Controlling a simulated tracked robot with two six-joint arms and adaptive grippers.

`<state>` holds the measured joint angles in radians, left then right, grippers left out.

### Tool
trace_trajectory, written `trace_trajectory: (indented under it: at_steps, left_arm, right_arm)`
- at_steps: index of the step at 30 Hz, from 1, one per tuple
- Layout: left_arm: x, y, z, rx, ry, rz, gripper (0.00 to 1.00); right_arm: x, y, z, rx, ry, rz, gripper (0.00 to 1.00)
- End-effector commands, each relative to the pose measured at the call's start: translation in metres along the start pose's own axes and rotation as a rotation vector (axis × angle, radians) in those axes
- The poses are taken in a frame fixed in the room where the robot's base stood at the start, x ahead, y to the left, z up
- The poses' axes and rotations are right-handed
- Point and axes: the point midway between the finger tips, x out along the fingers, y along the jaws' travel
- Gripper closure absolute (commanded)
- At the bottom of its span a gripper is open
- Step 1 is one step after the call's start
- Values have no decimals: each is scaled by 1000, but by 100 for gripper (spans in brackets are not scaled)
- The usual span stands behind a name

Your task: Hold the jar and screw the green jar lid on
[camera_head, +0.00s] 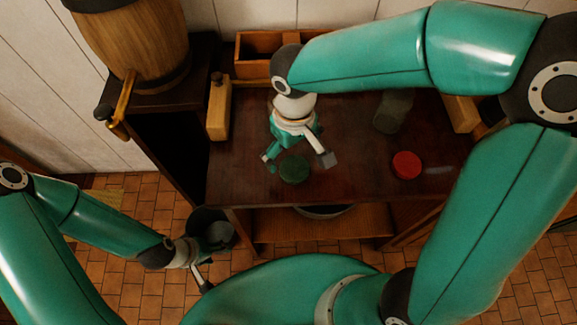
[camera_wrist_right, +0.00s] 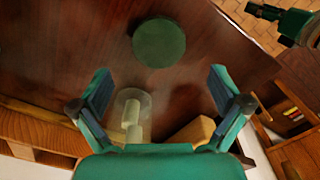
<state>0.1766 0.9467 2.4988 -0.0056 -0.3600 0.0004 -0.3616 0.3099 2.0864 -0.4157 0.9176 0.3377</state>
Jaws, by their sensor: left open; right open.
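The green jar lid (camera_head: 294,169) lies on the dark tabletop below my right gripper. It also shows in the right wrist view (camera_wrist_right: 159,43), ahead of the open fingers. My right gripper (camera_head: 298,160) is open and empty, pointing down above the lid. A dull grey-green cylinder (camera_head: 393,111), possibly the jar, is at the back right of the table, partly under my right arm. A clear glass vessel (camera_wrist_right: 132,112) shows between the fingers in the right wrist view; I cannot tell if it is the same thing. My left gripper (camera_head: 211,258) is open and empty, left of the table's front edge.
A red lid (camera_head: 407,165) lies on the table's right. A wooden block (camera_head: 218,108) stands at the left edge and a wooden box (camera_head: 262,50) at the back. A dark round pot (camera_head: 203,222) is low beside my left gripper. A barrel (camera_head: 130,45) stands at the left.

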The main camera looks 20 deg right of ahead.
Motion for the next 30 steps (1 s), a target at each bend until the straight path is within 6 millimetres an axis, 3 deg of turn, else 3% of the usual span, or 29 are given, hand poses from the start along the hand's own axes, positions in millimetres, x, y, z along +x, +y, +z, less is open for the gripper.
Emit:
trace_trajectory:
  at_steps: [5, 15, 26, 30]
  left_arm:
    - [-2, 1, 0, 0, 0, 0, 45]
    - [-5, 2, 0, 0, 0, 0, 45]
    - [-5, 2, 0, 0, 0, 0, 45]
    - [-5, 2, 0, 0, 0, 0, 45]
  right_arm:
    - [7, 1, 1, 1, -3, 0, 0]
    - [50, 2, 3, 0, -1, 0, 0]
    - [52, 2, 3, 0, 0, 0, 0]
    - [52, 2, 3, -1, 1, 0, 20]
